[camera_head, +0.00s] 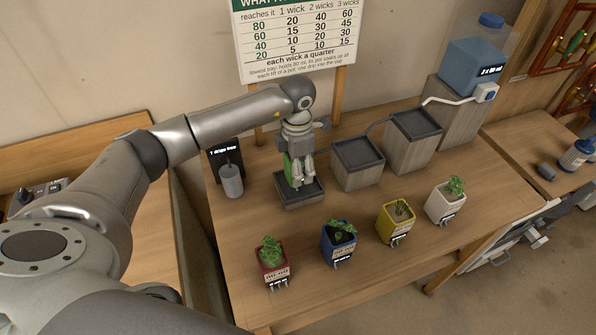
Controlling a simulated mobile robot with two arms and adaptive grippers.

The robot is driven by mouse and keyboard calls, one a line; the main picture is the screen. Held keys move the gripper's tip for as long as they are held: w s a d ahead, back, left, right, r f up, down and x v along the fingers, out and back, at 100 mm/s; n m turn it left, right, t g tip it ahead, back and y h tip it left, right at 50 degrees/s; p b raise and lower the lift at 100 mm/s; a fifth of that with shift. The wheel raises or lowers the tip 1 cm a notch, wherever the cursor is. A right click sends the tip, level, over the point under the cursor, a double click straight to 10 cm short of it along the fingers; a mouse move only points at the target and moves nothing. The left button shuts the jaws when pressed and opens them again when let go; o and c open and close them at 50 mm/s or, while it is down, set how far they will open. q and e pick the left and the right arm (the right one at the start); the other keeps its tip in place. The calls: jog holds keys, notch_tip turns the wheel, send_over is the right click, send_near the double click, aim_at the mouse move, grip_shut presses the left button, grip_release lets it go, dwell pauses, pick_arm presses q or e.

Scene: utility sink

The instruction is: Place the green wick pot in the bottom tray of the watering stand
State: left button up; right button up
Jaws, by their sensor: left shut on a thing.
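My left gripper (298,182) points down over the lowest, front-left tray (301,203) of the watering stand. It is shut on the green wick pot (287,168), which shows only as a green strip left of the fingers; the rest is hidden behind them. The pot is at or just above the tray, and I cannot tell whether it touches the tray floor. The middle tray (357,153) and the higher tray (415,124) step up to the right. My right gripper seems to be the grey shape at the right edge, with its jaws unclear.
Red (272,262), blue (339,242), yellow (396,222) and white (446,203) pots line the table's front. A grey cup (231,181) stands left of the lowest tray. A blue water bottle (473,66) is at the back right. A wick chart (297,40) stands behind.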

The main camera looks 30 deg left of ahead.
pick_arm(q)
notch_tip(320, 180, down, 2)
jog(key=shift+f+p, duration=0.1)
jog(key=shift+p, duration=0.5)
jog(key=shift+f, duration=0.25)
jog(key=o, duration=0.8)
jog(key=shift+s, duration=0.1)
jog(key=o, duration=0.5)
jog(key=shift+o, duration=0.3)
pick_arm(e)
jog(key=shift+s+r, duration=0.7)
jog(key=shift+r, duration=0.1)
pick_arm(q)
jog(key=shift+r, duration=0.1)
